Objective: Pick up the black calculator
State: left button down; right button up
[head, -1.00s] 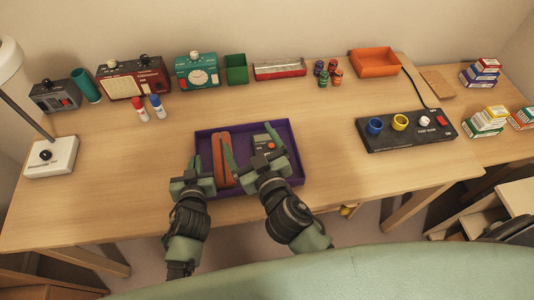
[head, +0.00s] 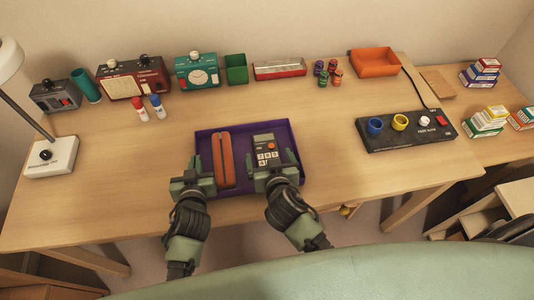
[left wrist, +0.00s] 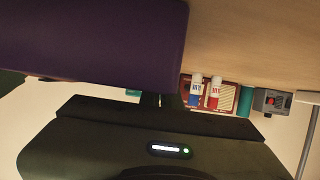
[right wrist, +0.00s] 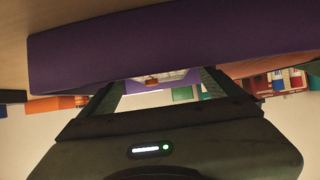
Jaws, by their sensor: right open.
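The black calculator (head: 265,147), with pale keys and an orange button, lies in the right part of a shallow purple tray (head: 242,190) on the desk. An orange-brown elongated object (head: 223,160) lies in the tray's left part. My right gripper (head: 274,162) is open, with its fingers spread around the calculator's near end; I cannot tell whether they touch it. Its spread fingers also show in the right wrist view (right wrist: 160,85), by the tray wall. My left gripper (head: 203,165) is over the tray's left part, beside the elongated object; its jaw opening is unclear.
Red and blue bottles (head: 147,107) stand behind the tray. A black control panel (head: 405,131) with cups sits to the right. Devices, a green bin (head: 236,69) and an orange tray (head: 375,62) line the back. The desk between is clear.

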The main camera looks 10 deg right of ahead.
aim_at(267, 152)
jog(key=x, duration=0.3)
jog(key=shift+w, duration=0.2)
jog(key=shift+c, duration=0.3)
jog(key=c, duration=1.6)
jog(key=shift+o, duration=0.2)
jog(key=shift+r, duration=0.1)
notch_tip(267, 152, up, 10)
jog(key=shift+f, duration=0.1)
